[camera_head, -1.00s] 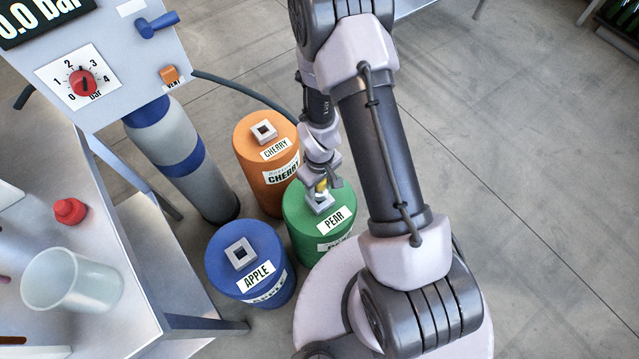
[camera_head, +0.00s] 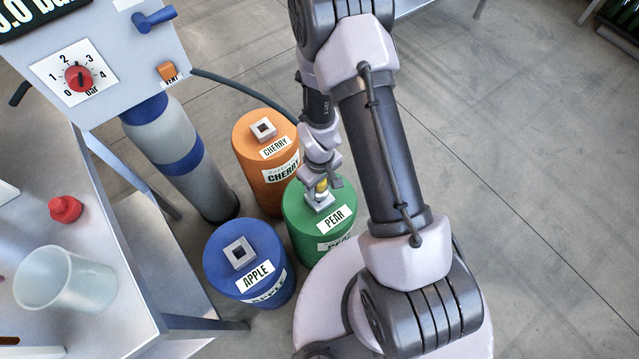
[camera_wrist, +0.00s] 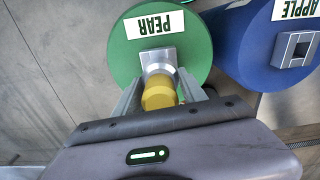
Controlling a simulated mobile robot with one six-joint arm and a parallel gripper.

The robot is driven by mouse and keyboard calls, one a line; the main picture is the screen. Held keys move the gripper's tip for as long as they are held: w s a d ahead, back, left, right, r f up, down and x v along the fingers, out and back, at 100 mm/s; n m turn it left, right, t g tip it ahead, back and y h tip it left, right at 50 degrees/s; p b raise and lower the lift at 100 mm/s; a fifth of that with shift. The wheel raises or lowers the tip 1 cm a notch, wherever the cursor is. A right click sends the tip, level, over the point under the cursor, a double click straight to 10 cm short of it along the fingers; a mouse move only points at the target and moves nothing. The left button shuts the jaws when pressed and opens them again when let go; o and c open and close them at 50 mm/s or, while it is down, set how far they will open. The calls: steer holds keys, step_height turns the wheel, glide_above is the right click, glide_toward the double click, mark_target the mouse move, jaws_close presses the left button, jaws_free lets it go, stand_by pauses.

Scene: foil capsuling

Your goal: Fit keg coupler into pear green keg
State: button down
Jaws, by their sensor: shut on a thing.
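The green keg (camera_head: 308,236) labelled PEAR stands on the floor in the middle of the head view, and its top fills the upper middle of the wrist view (camera_wrist: 118,53). The keg coupler (camera_wrist: 158,94), yellow with a silver lower end, is between my gripper's fingers. My gripper (camera_head: 322,190) is shut on it, directly above the square grey fitting (camera_wrist: 153,55) on the keg's top. The silver end meets or overlaps the fitting in the wrist view. I cannot tell how deep it sits, as the contact is partly hidden.
The blue APPLE keg (camera_head: 225,262) stands close at the left and the orange CHERRY keg (camera_head: 250,134) just behind. A gas cylinder (camera_head: 180,150) and a panel with a red dial (camera_head: 78,79) are further left. A table holds a beaker (camera_head: 65,280) and a red cap (camera_head: 65,209).

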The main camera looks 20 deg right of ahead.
steer(key=shift+f+b, duration=1.15)
steer(key=shift+f, duration=0.25)
steer(key=c, duration=0.6)
jaws_free()
step_height(320, 180, up, 18)
steer(key=p, duration=0.8)
steer(key=shift+f, duration=0.25)
steer(key=shift+r, duration=0.1)
step_height(320, 180, up, 20)
steer(key=s+a+m+t, duration=0.1)
steer(key=s+m+t, duration=0.15)
steer(key=m, duration=0.25)
steer(key=s+a+r+m+t, duration=0.1)
steer(key=s+r, duration=0.2)
steer(key=s+a+r+m+t+y, duration=0.1)
steer(key=s+r, duration=0.3)
steer(key=s+a+r+m+t+y, duration=0.1)
steer(key=s+r+m, duration=0.1)
steer(key=s+r, duration=0.1)
steer(key=shift+s+r, duration=0.15)
steer(key=shift+r, duration=0.3)
